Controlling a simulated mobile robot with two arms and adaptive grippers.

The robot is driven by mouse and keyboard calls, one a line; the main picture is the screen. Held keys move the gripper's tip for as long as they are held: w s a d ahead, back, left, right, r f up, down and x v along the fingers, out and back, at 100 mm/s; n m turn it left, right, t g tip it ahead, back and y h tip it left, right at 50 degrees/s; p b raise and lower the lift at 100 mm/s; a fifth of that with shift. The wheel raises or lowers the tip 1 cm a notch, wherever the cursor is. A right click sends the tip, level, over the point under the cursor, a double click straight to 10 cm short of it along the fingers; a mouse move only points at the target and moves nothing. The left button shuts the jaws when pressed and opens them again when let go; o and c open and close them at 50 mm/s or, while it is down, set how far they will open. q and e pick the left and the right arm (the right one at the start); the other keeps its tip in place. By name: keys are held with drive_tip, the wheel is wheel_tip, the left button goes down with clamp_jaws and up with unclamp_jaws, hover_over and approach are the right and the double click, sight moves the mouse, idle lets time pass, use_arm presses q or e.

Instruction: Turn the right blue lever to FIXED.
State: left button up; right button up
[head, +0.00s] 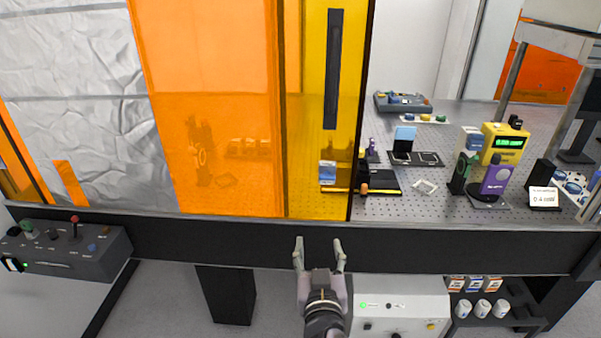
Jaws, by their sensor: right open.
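My right gripper (319,242) is open and empty, its two fingers pointing up in front of the table's dark front edge. My left gripper is not in view. No lever can be clearly made out as the right blue one. Small blue parts show at the table's right end (572,187), on the grey control box (398,103) at the back of the table, and on the dark control box (70,250) at the left. Their shapes and any FIXED marking are too small to read. My right gripper is apart from all of these.
Orange and yellow see-through panels (210,110) cover the table's left and middle. The right part of the perforated table (440,200) is open, with a yellow meter (505,142), a purple device (495,180) and a small display (543,197). A white box (400,310) stands below the edge.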

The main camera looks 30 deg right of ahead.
wheel_tip(320, 180, up, 6)
drive_tip(key=d+m+h, duration=0.2)
drive_tip(key=p, duration=0.7)
approach(327, 178)
drive_tip(key=shift+n, duration=0.3)
drive_tip(key=x, duration=0.7)
drive_tip(key=shift+w+d, duration=0.45)
drive_tip(key=shift+w, duration=0.15)
drive_tip(key=shift+c, duration=0.3)
drive_tip(key=shift+f, duration=0.1)
drive_tip(key=c, duration=1.1)
